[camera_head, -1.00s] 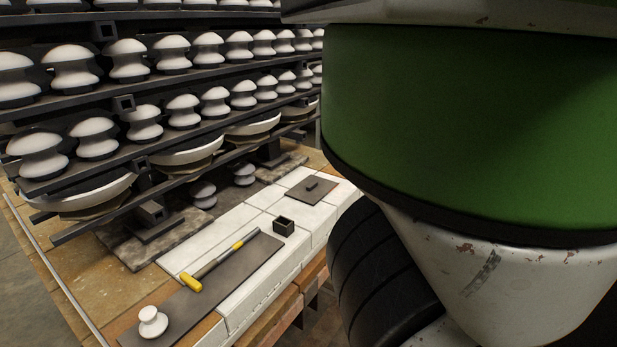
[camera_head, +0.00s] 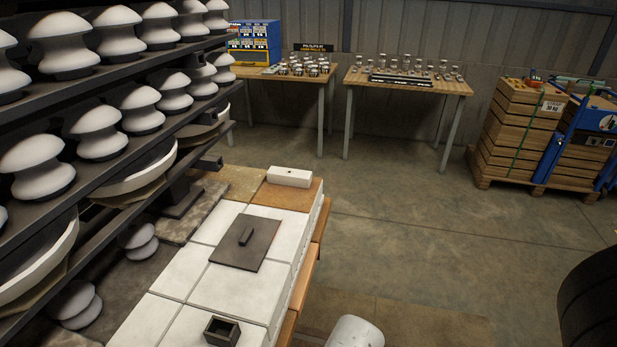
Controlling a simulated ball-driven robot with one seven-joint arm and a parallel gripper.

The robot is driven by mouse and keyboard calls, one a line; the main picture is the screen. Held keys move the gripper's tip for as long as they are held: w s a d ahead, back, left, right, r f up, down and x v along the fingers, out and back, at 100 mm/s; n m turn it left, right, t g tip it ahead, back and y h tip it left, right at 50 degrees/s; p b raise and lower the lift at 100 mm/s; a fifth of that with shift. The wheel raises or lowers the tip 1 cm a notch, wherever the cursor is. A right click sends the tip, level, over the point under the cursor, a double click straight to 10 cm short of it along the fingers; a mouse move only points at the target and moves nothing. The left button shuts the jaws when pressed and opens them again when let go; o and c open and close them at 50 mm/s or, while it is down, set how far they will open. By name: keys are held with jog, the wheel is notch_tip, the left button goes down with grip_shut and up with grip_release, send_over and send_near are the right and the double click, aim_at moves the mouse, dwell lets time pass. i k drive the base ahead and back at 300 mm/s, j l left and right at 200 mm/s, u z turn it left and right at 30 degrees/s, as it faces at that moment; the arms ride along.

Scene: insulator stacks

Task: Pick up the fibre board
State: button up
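A dark brown-grey square board (camera_head: 262,250), which looks like the fibre board, lies flat on the white tiles of the bench. I cannot tell whether the block is fixed to the board. Nothing of mine touches the board. My gripper is not in view.
A small open black box (camera_head: 222,331) stands on the tiles (camera_head: 246,288) nearer me. A white block (camera_head: 289,177) lies at the bench's far end. A rack of white insulators (camera_head: 102,125) overhangs the left side. Open concrete floor (camera_head: 420,235) lies right of the bench.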

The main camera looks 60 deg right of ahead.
aim_at(302, 179)
jog(key=z, duration=1.15)
jog(key=l+u, duration=0.1)
jog(key=u, duration=0.25)
jog(key=i+l+u, duration=0.1)
jog(key=u, duration=0.3)
jog(key=l+u, duration=0.15)
jog(key=u, duration=0.2)
jog(key=l+u, duration=0.35)
jog(key=l, duration=0.4)
jog(key=l+u, duration=0.3)
jog(key=l, duration=0.45)
jog(key=k+l+u, duration=0.1)
jog(key=l+u, duration=0.25)
jog(key=l, duration=0.4)
